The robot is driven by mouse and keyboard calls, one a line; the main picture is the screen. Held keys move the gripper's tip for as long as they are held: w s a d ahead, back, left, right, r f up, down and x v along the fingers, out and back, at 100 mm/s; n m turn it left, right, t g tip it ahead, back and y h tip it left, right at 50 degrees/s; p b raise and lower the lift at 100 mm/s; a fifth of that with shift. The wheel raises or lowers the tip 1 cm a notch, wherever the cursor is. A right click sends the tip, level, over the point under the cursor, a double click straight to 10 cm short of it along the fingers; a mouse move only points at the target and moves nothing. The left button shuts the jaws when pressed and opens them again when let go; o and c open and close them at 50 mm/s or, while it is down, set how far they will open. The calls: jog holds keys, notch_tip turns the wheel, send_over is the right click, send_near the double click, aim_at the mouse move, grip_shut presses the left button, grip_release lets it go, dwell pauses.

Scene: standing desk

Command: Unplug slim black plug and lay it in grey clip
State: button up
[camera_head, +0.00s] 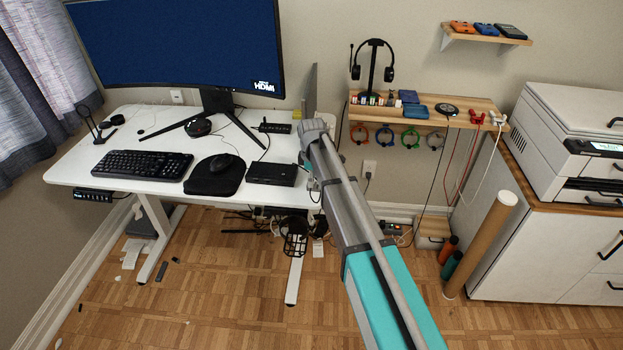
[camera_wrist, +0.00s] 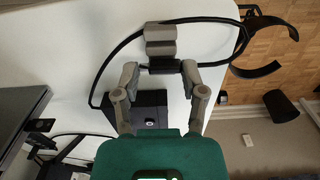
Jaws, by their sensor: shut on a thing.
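My gripper (camera_wrist: 160,68) is shut on a short, slim black piece, which looks like the slim black plug (camera_wrist: 160,66), over the white desk. A grey banded block, which looks like the grey clip (camera_wrist: 160,40), is just beyond the plug; I cannot tell whether they touch. A black cable (camera_wrist: 108,62) loops on both sides of the block. In the head view my gripper (camera_head: 312,180) is at the desk's right edge, and the arm hides most of what it holds.
A black box (camera_wrist: 150,100) lies close below the fingers. The white desk (camera_head: 75,165) holds a keyboard (camera_head: 143,164), a mouse pad (camera_head: 214,182) and a monitor (camera_head: 180,45). A wooden shelf (camera_head: 470,110) with coloured hooks is right of my arm. A black cup holder (camera_head: 296,240) hangs at the front edge.

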jog(key=shift+f, duration=0.45)
jog(key=o, duration=0.8)
jog(key=shift+o, duration=0.2)
dwell(0.4)
jog(key=s+d+m, duration=1.7)
jog(key=s+d, duration=0.6)
jog(key=d, duration=0.1)
notch_tip(320, 180, up, 13)
jog(key=s+p, duration=0.3)
jog(key=p, duration=0.9)
